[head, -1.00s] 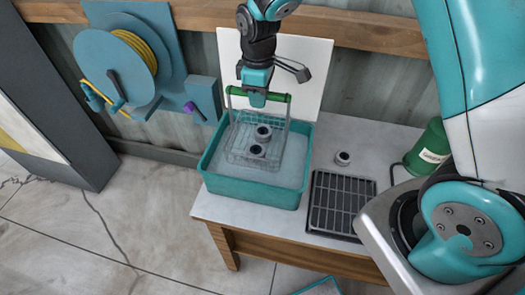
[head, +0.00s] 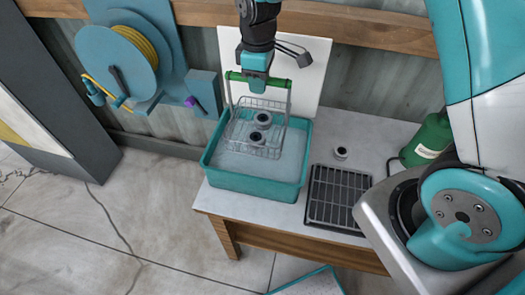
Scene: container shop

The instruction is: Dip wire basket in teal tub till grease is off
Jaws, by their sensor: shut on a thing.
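My gripper (head: 257,84) is shut on the green handle of the wire basket (head: 238,130). The basket hangs upright over the teal tub (head: 252,188). Two small grey ring-shaped parts with dark centres sit in the basket. The tub holds a pale grey liquid (head: 284,165). The upper basket shows above the far rim. I cannot tell whether its bottom touches the liquid. Any grease on the parts is too small to make out.
The tub stands on a light bench. To its right are a black drain rack (head: 341,197), a loose ring part (head: 341,153) and a green canister (head: 428,140). A white board (head: 308,75) stands behind. A hose reel (head: 122,60) hangs at left.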

